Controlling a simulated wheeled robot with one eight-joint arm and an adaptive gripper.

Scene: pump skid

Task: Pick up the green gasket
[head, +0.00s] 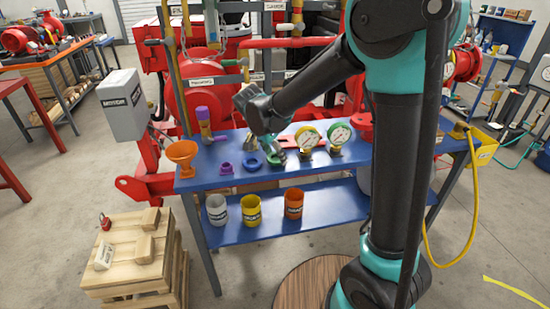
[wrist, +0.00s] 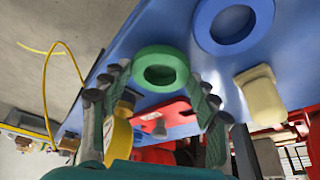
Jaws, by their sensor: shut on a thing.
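The green gasket (wrist: 160,54) is a thick ring. In the wrist view it lies between the two fingertips of my gripper (wrist: 158,76), which is shut on it from both sides. In the head view my gripper (head: 272,150) points down over the blue bench. Only a little of the green gasket (head: 273,160) shows there, beneath the fingers. I cannot tell whether it still touches the bench top.
A blue ring (head: 253,165) and a purple flange (head: 225,170) sit left of my gripper. Two gauges (head: 307,138) (head: 340,134) stand close on the right. An orange funnel (head: 182,152) stands at the left end. Cups, one yellow (head: 251,212), stand on the lower shelf.

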